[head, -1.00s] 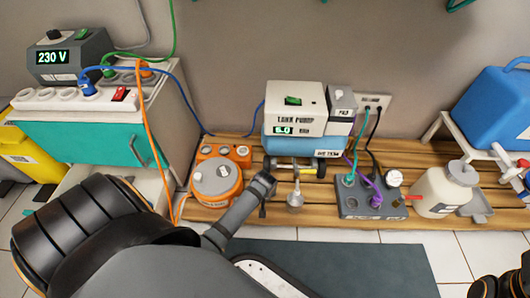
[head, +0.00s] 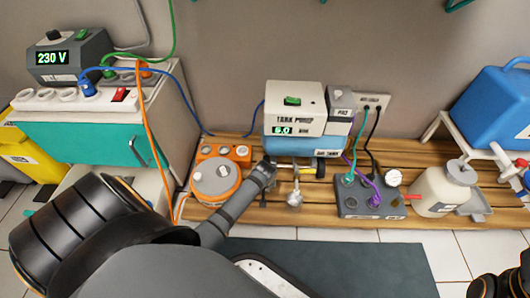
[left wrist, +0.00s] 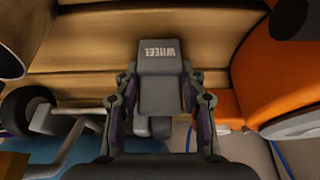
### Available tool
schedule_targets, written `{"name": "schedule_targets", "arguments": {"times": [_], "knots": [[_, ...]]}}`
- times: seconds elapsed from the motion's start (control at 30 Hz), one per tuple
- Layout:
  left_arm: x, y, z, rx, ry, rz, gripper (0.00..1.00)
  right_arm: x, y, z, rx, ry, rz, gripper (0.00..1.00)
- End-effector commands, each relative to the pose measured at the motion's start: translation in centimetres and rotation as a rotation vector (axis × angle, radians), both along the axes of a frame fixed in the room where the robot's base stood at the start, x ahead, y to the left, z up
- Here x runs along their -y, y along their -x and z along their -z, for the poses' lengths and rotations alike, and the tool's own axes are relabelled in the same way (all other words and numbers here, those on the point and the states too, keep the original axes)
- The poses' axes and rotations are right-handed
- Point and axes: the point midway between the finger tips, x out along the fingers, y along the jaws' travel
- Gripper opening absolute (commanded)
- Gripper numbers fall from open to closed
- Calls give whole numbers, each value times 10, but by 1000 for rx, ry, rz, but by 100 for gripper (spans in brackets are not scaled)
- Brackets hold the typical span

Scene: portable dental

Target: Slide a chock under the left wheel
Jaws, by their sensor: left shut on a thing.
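The white pump unit (head: 294,112) stands on a blue tank (head: 290,145) on the slatted wooden platform. A dark wheel (head: 320,167) shows under its right side, with an axle running left from it. A wheel and axle also show at the left of the left wrist view (left wrist: 25,110). My left gripper (head: 268,164) is at the tank's lower left corner and hides the left wheel area in the head view. It is shut on a dark grey chock marked WHEEL (left wrist: 160,85), held between the fingers. I cannot tell whether the chock touches a wheel.
An orange canister (head: 217,184) stands close left of my left gripper. A metal fitting (head: 294,198) hangs in front of the tank. A grey socket box (head: 370,203) with cables and a cream jug (head: 443,190) stand to the right on the platform (head: 270,215).

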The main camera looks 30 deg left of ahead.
Motion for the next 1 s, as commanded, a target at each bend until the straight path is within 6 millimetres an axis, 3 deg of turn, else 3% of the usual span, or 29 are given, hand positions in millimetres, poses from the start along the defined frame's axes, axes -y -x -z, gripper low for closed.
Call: {"name": "schedule_targets", "arguments": {"times": [0.37, 0.4, 0.6, 0.87, 1.0], "knots": [[-2, -4, 0, 1, -1, 0, 4, 0, 0, 0, 0, 0, 0, 21], [-2, -4, 0, 1, -1, 0, 42, 0, 0, 0, 0, 0, 0, 21], [-2, -3, 0, 1, -1, 0, 67, 0, 0, 0, 0, 0, 0, 21], [-2, -3, 0, -1, 0, 0, 67, 0, 0, 0, 0, 0, 0, 21], [1, 3, -3, -2, 0, 0, 67, 0, 0, -10, 0, 0, 0, 21]]}}
